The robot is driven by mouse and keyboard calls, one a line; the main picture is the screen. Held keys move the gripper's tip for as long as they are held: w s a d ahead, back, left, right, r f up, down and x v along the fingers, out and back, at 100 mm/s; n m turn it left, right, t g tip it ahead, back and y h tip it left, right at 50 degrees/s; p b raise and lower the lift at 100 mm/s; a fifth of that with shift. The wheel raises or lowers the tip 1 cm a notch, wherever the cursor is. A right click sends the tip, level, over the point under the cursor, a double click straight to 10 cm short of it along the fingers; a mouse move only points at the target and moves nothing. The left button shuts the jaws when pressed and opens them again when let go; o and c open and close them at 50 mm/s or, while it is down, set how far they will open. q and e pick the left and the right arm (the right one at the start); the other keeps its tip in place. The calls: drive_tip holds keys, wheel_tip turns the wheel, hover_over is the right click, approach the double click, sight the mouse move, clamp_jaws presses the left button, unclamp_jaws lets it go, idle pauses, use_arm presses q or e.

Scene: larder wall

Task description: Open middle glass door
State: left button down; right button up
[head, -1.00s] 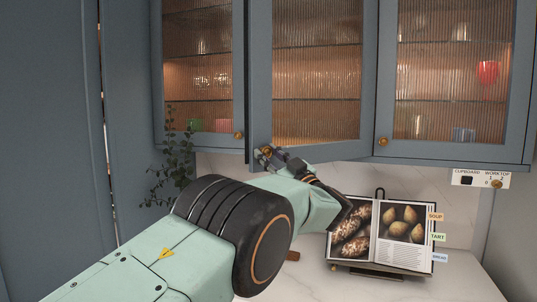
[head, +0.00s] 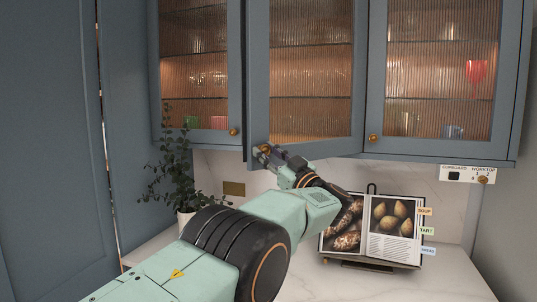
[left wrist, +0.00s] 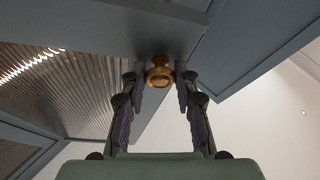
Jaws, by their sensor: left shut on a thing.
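The middle glass door (head: 312,75) is a blue-grey frame with ribbed glass, hinged on its right. It stands ajar, with its left edge swung out in front of the cabinet. My left gripper (head: 265,151) is shut on its round brass knob (left wrist: 159,76) at the lower left corner. In the left wrist view the knob sits between the tips of my left gripper (left wrist: 160,88), and the door's underside shows above. Part of the knob is hidden by the fingers in the head view. My right gripper is not in view.
The left glass door (head: 200,60) and right glass door (head: 440,70) are closed, each with a brass knob. Below, a cookbook (head: 397,225) on a stand and a potted plant (head: 175,165) are on the pale worktop (head: 450,285). A switch plate (head: 467,174) is at right.

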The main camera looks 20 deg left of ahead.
use_arm(q)
drive_tip(key=c, duration=1.3)
unclamp_jaws()
drive_tip(key=shift+r, duration=0.25)
drive_tip(key=o, duration=0.3)
drive_tip(key=shift+s+d, duration=0.15)
drive_tip(key=shift+s, duration=0.05)
drive_tip(key=shift+f, duration=0.1)
drive_tip(key=shift+w, duration=0.1)
drive_tip(key=shift+r, duration=0.35)
approach(259, 106)
drive_tip(key=x, duration=0.3)
drive_tip(key=f+x, duration=0.1)
drive_tip(key=x, duration=0.1)
drive_tip(key=shift+w+a+r, duration=0.1)
drive_tip(key=shift+a+r, duration=0.05)
drive_tip(key=shift+a, duration=0.25)
drive_tip(key=shift+w+r, duration=0.2)
drive_tip(key=shift+r, duration=0.25)
drive_tip(key=shift+s+r, duration=0.1)
drive_tip(key=shift+s, duration=0.05)
